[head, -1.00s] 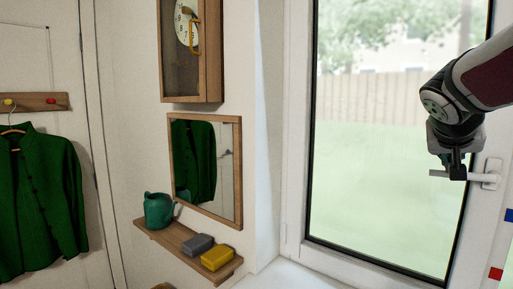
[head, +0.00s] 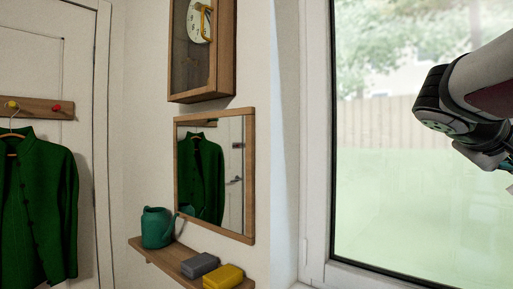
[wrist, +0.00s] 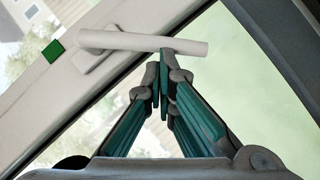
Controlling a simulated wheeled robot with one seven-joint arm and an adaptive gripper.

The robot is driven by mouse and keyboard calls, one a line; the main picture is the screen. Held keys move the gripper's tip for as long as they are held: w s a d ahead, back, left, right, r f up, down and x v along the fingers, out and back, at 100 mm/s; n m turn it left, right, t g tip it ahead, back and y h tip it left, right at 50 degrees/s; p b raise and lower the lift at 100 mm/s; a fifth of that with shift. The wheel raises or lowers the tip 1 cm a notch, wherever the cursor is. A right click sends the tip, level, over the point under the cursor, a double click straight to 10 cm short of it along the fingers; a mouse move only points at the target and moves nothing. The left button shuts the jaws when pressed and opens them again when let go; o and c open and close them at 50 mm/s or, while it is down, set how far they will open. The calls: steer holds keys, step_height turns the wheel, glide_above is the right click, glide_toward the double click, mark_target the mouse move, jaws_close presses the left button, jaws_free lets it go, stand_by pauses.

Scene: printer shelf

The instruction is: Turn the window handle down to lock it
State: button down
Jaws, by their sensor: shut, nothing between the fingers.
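The white window handle (wrist: 140,41) shows in the wrist view. Its lever lies across the top, with its mount on the white window frame (wrist: 60,95) at left and its free end at right. My gripper (wrist: 163,75) has its green fingers closed together with nothing between them. The fingertips are at the lever, near its free end; I cannot tell whether they touch it. In the head view only a sliver of my gripper (head: 508,166) shows at the right edge, and the handle is out of frame.
The window pane (head: 400,210) is behind my arm. To the left are a wall mirror (head: 222,165), a clock case (head: 200,75) and a shelf (head: 165,257) with a teal jug (head: 157,228), a grey block (head: 200,265) and a yellow block (head: 224,277). A green square (wrist: 53,50) sits near the handle.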

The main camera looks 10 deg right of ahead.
steer(key=s+d+f+n+g+h+b, duration=0.1)
steer(key=s+d+f+n+h+b, duration=0.1)
steer(key=b, duration=1.2)
steer(key=shift+s+d+f+n+h, duration=0.5)
steer(key=shift+f+n+h, duration=0.9)
steer(key=shift+n, duration=0.7)
steer(key=shift+s+f, duration=0.1)
